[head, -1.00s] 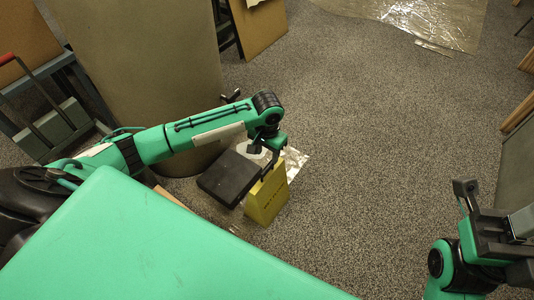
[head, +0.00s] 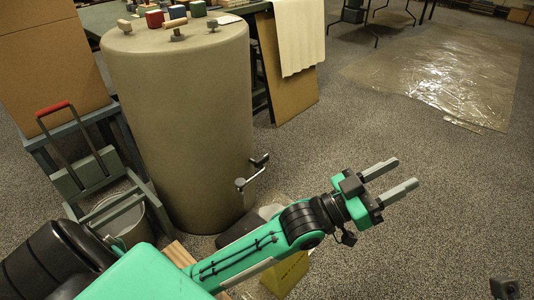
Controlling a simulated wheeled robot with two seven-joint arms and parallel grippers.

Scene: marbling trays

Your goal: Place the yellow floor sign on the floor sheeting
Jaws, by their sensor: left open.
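The yellow floor sign (head: 288,274) stands on the carpet at the lower middle, partly hidden behind my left forearm. My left gripper (head: 405,173) is open, with nothing between its two grey fingers. It is above the carpet, up and to the right of the sign and apart from it. The clear, shiny floor sheeting (head: 450,75) lies flat on the floor at the upper right, beyond the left gripper. Only a small dark part of my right gripper (head: 504,288) shows at the bottom right corner; its jaws cannot be made out.
A large grey-brown drum (head: 180,120) stands left of the arm, with a tap low on its right side. A cart with a red handle (head: 53,108) is at the left. A table with a hanging white cloth (head: 300,35) is behind. Open carpet lies toward the sheeting.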

